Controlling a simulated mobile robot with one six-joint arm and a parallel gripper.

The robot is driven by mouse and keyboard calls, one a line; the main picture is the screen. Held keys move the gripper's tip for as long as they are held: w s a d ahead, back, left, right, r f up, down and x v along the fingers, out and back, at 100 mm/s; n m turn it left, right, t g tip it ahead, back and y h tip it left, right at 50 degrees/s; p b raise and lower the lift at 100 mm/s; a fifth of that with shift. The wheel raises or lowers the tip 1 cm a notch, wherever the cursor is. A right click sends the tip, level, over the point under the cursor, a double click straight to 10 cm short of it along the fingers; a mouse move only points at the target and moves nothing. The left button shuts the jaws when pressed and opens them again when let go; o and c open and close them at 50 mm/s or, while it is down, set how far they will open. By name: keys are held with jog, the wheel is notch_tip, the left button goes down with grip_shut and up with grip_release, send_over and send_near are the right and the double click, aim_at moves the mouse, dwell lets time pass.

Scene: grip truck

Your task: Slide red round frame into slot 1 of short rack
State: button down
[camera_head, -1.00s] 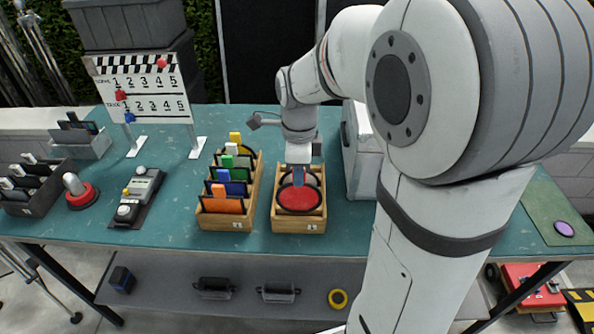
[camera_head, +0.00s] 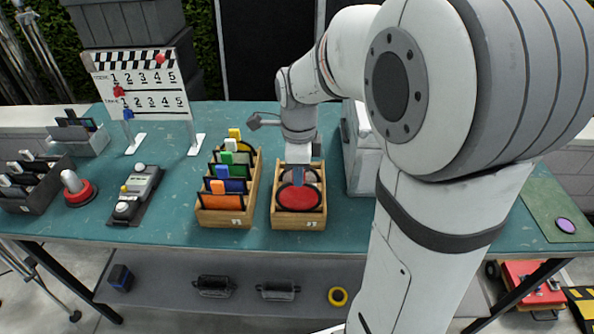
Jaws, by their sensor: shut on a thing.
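The short rack (camera_head: 300,222) is a small wooden box on the teal table, right of a longer wooden rack. A red round frame (camera_head: 299,198) with a dark rim stands in its front part. Another round frame with a dark rim shows just behind it, partly covered. My gripper (camera_head: 298,170) is over the rack, pointing down, and is shut on a round frame there. The fingers are small in view, and I cannot tell clearly which of the two round frames they hold. Slot numbers cannot be read.
The longer wooden rack (camera_head: 223,218) holds several coloured frames. A grey case (camera_head: 362,160) stands close on the right. A clapper-style board (camera_head: 140,90), a red-based knob (camera_head: 79,190) and a dark control box (camera_head: 136,195) are to the left. Bare table lies in front of the racks.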

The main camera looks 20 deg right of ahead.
jog(key=shift+f+b, duration=1.55)
jog(key=shift+f, duration=0.65)
jog(key=c, duration=1.4)
grip_release()
jog(key=shift+r, duration=0.15)
notch_tip(320, 180, up, 8)
jog(key=shift+f, duration=0.2)
jog(key=s+f+n+t, duration=0.2)
jog(key=s+n, duration=1.2)
jog(key=n, duration=0.7)
jog(key=shift+f+n+t, duration=0.3)
jog(key=shift+f, duration=0.5)
